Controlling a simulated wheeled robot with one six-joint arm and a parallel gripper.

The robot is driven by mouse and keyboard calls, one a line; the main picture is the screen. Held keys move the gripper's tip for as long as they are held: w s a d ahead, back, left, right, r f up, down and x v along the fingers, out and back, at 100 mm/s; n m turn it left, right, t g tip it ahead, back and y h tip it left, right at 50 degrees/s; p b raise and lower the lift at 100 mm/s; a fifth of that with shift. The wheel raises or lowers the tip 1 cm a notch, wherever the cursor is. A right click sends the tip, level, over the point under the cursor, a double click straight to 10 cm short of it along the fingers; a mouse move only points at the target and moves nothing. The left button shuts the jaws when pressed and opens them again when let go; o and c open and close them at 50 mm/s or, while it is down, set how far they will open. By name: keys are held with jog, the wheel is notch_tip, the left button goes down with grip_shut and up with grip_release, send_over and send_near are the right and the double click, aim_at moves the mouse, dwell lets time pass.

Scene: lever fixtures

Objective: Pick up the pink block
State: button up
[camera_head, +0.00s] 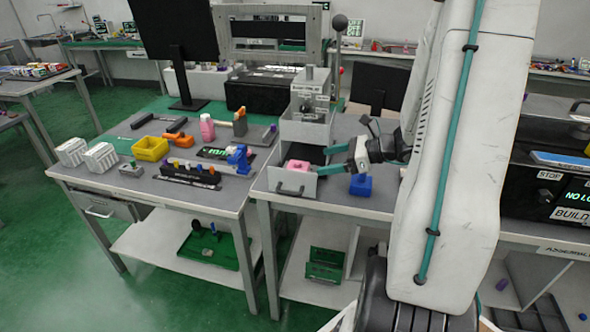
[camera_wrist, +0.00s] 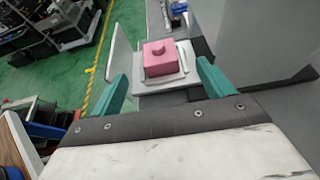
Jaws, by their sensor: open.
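The pink block (camera_head: 298,165) sits in the open drawer-like grey tray (camera_head: 284,184) at the front of the right-hand table. In the wrist view the pink block (camera_wrist: 159,58), with a small round knob on top, rests upright on a pale raised base. My gripper (camera_head: 324,160) is open, its teal fingers pointing left toward the block. In the wrist view the two fingers of my gripper (camera_wrist: 162,85) stand apart, with the block beyond and between them, and nothing held. I cannot tell whether a finger touches the block.
A blue block (camera_head: 361,185) lies on the table right of the tray. A grey lever fixture (camera_head: 306,105) with a tall ball-topped lever (camera_head: 338,60) stands behind. A yellow bin (camera_head: 150,148) and several small items fill the left table. A dark monitor (camera_head: 378,87) stands behind my gripper.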

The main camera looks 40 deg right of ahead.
aim_at(302, 165)
jog(key=x, duration=1)
jog(key=shift+s, duration=0.1)
jog(key=c, duration=1.3)
